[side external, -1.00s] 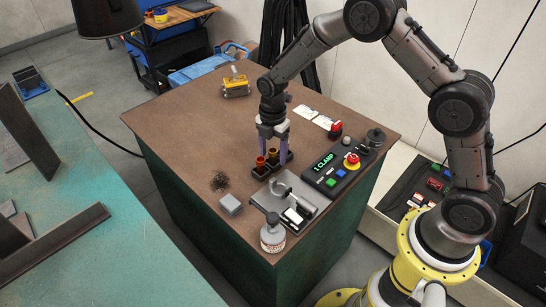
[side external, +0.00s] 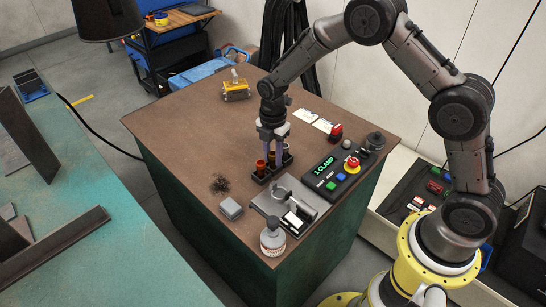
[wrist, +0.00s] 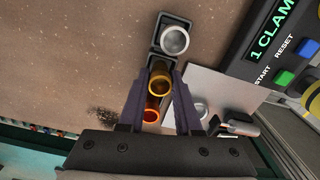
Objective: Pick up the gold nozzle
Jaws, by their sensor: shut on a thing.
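The gold nozzle (wrist: 160,82) stands in the middle of a dark narrow holder (wrist: 156,55), between a silver nozzle (wrist: 174,40) and an orange-copper nozzle (wrist: 152,112) in the wrist view. My gripper (wrist: 160,76) points down at it with one finger on each side, shut on it. In the side view my gripper (side external: 273,153) is low over the holder (side external: 262,179), and its fingers hide much of the gold nozzle. The copper nozzle (side external: 261,167) stands in front of the fingers. The gold nozzle appears still seated in the holder.
A control box (side external: 338,172) with a green display and buttons stands right of the holder. A yellow device (side external: 235,89) sits at the back; the brown top's left side is clear.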

